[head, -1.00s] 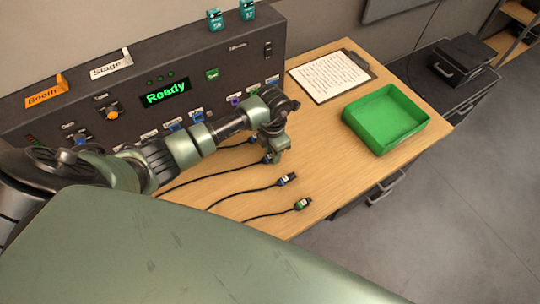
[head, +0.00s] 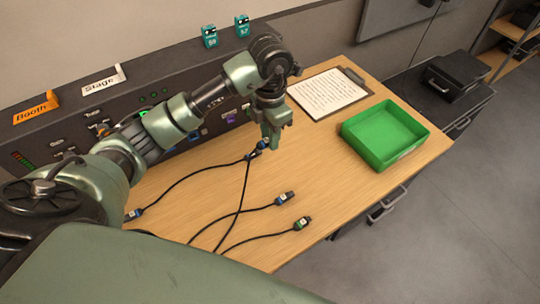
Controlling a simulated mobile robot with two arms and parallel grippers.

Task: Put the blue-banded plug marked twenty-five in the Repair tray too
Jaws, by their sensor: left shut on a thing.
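My left gripper (head: 270,143) points down over the table and is shut on a blue-banded plug (head: 262,145), partly hidden by the fingers. Its marking is too small to read. A dark cable hangs down from around it. The green tray (head: 427,137) lies to the right of the gripper, open and empty; no Repair label can be read on it. Another blue-banded plug (head: 283,200) and a green-banded plug (head: 302,223) lie on the table nearer me. A further blue-banded plug (head: 134,214) lies at the left. My right gripper is out of view.
The dark lighting console (head: 160,84) stands along the back, partly behind my left arm. A clipboard with paper (head: 328,92) lies between console and tray. Cables cross the table (head: 345,195) near the plugs. The wood between gripper and tray is clear.

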